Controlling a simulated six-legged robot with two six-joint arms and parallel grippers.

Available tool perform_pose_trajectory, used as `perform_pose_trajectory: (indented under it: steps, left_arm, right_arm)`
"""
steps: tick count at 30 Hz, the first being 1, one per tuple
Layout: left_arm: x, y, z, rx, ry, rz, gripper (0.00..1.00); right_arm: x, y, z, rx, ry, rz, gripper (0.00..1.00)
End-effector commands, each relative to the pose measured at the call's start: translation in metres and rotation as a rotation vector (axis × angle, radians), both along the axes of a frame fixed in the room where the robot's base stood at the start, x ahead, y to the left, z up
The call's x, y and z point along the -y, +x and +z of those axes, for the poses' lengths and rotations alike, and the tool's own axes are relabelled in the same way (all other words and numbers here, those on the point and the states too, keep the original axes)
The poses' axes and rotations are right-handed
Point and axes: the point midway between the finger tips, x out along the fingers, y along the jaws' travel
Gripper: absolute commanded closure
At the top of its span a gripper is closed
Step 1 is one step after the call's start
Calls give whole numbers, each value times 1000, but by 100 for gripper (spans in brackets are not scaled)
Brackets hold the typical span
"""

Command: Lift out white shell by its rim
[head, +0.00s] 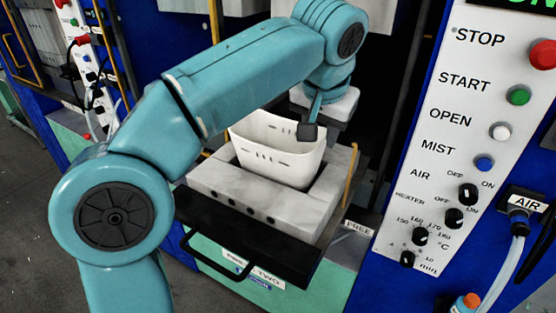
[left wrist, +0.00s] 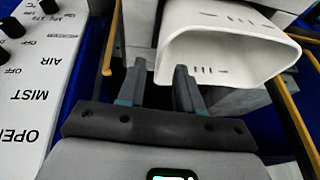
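The white shell (head: 276,150) is a hollow, open-topped tub with small slots in its walls. It sits upright in the grey mould block (head: 225,183) of the press. My left gripper (head: 308,130) is over the shell's rim in the head view, its fingers largely hidden. In the left wrist view, its two fingers (left wrist: 161,70) are apart, with the shell (left wrist: 222,62) just beyond them. One finger lies outside the shell's wall and the other overlaps its opening, with the near rim edge between them. A gap shows beside the outer finger. My right gripper is not in view.
A white control panel (head: 470,130) with buttons and knobs stands at the right. Yellow guard rods (head: 350,176) flank the mould. A black front bar (head: 250,235) runs below it. An air hose (head: 505,260) hangs at the lower right.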

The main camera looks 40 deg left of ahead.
Motion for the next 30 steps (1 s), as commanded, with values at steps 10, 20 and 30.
perform_pose_trajectory:
  steps: [10,20,30]
  left_arm:
    - [-10,15,-34,-2,0,2,65]
    - [-20,32,-71,0,0,1,65]
    - [-20,32,-71,1,-1,-1,100]
  right_arm:
    - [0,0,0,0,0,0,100]
    - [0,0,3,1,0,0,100]
    - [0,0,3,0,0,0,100]
